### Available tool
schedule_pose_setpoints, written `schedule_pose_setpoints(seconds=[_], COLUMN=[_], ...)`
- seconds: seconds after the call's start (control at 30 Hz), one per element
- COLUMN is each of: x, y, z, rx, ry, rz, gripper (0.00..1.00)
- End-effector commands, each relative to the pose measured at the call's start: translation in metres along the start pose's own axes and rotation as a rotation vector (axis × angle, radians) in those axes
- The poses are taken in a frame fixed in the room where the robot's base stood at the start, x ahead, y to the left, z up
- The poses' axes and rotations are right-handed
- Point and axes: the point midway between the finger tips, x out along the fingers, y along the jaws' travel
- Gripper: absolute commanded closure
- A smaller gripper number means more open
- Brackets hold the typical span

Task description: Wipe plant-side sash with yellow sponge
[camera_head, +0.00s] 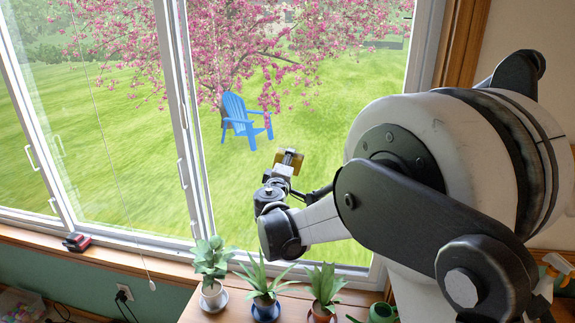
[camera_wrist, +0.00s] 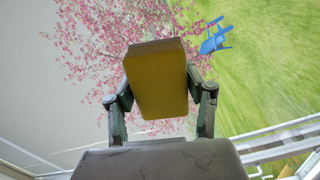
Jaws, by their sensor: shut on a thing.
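My gripper (camera_head: 284,165) is shut on the yellow sponge (camera_head: 293,158), in front of the right-hand window sash above the potted plants. In the wrist view, the sponge (camera_wrist: 157,85) sits between the two fingers of my gripper (camera_wrist: 160,95); its broad yellow face fills the space between them. The plant-side sash has a white frame (camera_head: 189,120) and clear glass (camera_head: 330,190) showing lawn and a pink blossoming tree. My arm covers the sash's lower right part. I cannot tell whether the sponge touches the glass.
Potted plants (camera_head: 212,260), (camera_head: 262,286) and (camera_head: 324,286) stand below the sash, with a green watering can (camera_head: 383,313) at their right. A red and black object (camera_head: 77,241) lies on the wooden sill (camera_head: 125,258). A cord (camera_head: 104,130) hangs by the left sash.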

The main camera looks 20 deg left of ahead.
Motion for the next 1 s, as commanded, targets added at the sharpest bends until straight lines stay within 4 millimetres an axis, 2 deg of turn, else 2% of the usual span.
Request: schedule_pose_setpoints(seconds=[0.7,1.0], x=[0.01,0.01], y=[0.001,0.019], z=[0.0,-0.004], rx=[0.0,0.0], ry=[0.0,0.0], rz=[0.0,0.0], gripper=[0.74,0.74])
